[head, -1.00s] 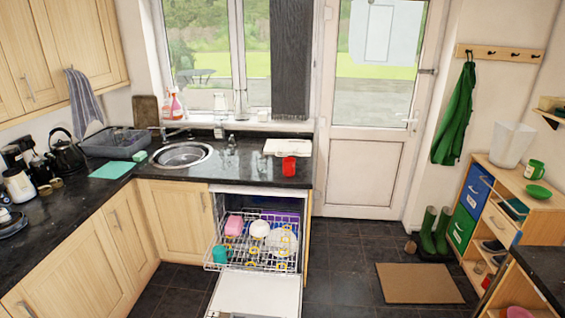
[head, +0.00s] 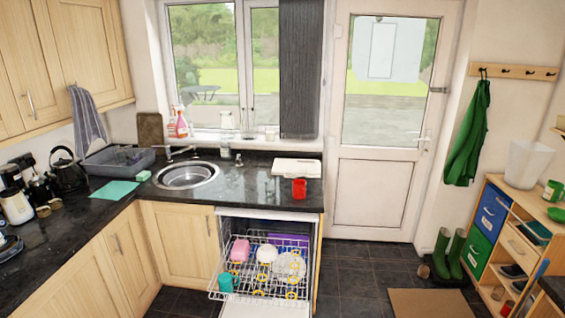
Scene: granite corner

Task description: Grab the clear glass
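A small clear object, possibly the clear glass (head: 238,159), stands on the dark counter just right of the sink (head: 186,175). It is too small and see-through to be sure. A clear bottle-like item (head: 227,120) stands by the window behind it. A red cup (head: 299,188) stands further right on the counter. Neither of my grippers shows in the head view.
The dishwasher below the counter is open, its rack (head: 258,268) pulled out with dishes in it. A dish tub (head: 118,160) and kettle (head: 66,170) stand left of the sink. A white board (head: 297,168) lies at the right. Dark floor (head: 350,270) is clear before the door.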

